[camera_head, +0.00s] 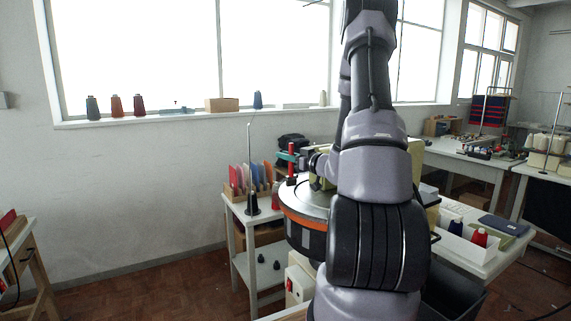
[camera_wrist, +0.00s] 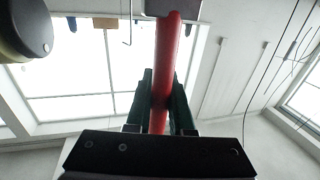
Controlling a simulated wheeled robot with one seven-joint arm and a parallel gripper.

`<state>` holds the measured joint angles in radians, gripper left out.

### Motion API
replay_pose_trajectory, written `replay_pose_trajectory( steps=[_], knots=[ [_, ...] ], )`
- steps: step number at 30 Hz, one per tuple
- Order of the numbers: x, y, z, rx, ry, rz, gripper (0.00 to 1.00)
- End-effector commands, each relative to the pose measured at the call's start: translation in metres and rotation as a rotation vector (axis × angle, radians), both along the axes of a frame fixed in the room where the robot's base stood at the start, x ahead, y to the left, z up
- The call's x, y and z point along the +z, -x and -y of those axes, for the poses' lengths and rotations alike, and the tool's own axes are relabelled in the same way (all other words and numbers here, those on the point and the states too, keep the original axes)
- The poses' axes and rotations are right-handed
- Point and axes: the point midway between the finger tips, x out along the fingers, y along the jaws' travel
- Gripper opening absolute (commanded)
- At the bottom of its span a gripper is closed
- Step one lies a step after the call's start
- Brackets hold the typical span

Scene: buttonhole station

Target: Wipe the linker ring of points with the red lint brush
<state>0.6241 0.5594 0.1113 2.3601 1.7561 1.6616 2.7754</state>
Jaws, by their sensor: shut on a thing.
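The red lint brush shows in the head view as an upright red handle (camera_head: 291,150) with a dark head at its lower end. The linker ring of points (camera_head: 306,220) is the rim of a round machine with a pale metal top and an orange band; my arm hides its right side. The brush head is over the ring's far left part; I cannot tell whether it touches. In the wrist view my gripper (camera_wrist: 161,95) is shut on the red handle (camera_wrist: 168,50), with a grey block (camera_wrist: 170,7) at the handle's far end.
A white table (camera_head: 236,205) holds a rack of coloured cards (camera_head: 250,178) and a black cone (camera_head: 252,204) left of the ring. Red and blue cones (camera_head: 479,237) stand in a white tray at right. Several cones line the window sill.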

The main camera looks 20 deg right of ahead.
Motion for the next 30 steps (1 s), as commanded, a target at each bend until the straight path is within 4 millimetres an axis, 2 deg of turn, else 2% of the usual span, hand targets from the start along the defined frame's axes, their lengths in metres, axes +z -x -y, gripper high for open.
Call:
replay_pose_trajectory(
  steps=[13, 23, 30],
  knots=[
    [0.006, 0.0, 0.0, 0.0, 0.001, 0.001, 0.0],
    [0.032, 0.0, 0.0, -0.001, 0.0, 0.002, 0.0],
    [0.034, 0.0, 0.0, -0.001, 0.0, 0.0, 0.0]
  ],
)
